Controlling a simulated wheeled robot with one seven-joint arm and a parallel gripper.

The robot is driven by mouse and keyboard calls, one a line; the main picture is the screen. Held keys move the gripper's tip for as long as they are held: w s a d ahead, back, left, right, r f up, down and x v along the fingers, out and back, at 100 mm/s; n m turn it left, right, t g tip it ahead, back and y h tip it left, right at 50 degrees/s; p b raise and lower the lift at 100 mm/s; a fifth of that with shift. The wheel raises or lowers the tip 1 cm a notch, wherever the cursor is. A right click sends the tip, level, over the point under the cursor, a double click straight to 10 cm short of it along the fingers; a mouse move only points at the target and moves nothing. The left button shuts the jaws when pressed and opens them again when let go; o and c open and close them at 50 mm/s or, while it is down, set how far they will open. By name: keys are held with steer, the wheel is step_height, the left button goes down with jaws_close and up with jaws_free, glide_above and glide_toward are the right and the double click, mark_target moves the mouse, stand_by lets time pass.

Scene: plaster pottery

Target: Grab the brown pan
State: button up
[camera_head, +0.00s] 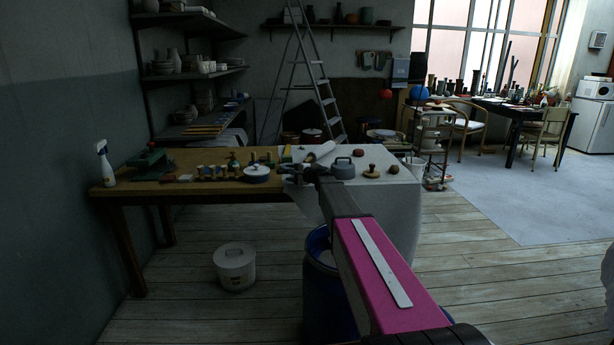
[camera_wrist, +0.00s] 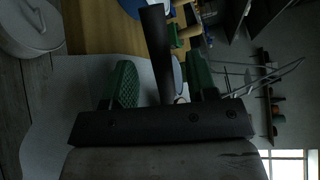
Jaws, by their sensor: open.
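I cannot clearly pick out a brown pan in either view. On the white-covered end of the table (camera_head: 400,205), a grey lidded pot (camera_head: 343,168) stands just right of my gripper (camera_head: 303,172). Small brown knob-like things, one (camera_head: 371,171) nearer the pot and one (camera_head: 393,169) farther right, sit beside it. A pale pot with a dark rim (camera_head: 257,174) stands left of my gripper. In the wrist view my gripper (camera_wrist: 160,86) has its green-padded fingers apart. A bluish rounded thing (camera_wrist: 178,74) shows partly between them, mostly hidden by a dark bar.
Bottles and small tools crowd the wooden left part of the table, with a spray bottle (camera_head: 104,163) at its end. A white lidded bucket (camera_head: 235,266) and a blue barrel (camera_head: 318,285) stand on the floor. A stepladder (camera_head: 307,80) stands behind.

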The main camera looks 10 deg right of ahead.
steer(key=x, duration=0.5)
steer(key=shift+s+a+r, duration=0.1)
steer(key=shift+s+a, duration=0.05)
steer(key=shift+c, duration=0.4)
jaws_close()
steer(key=shift+r, duration=0.1)
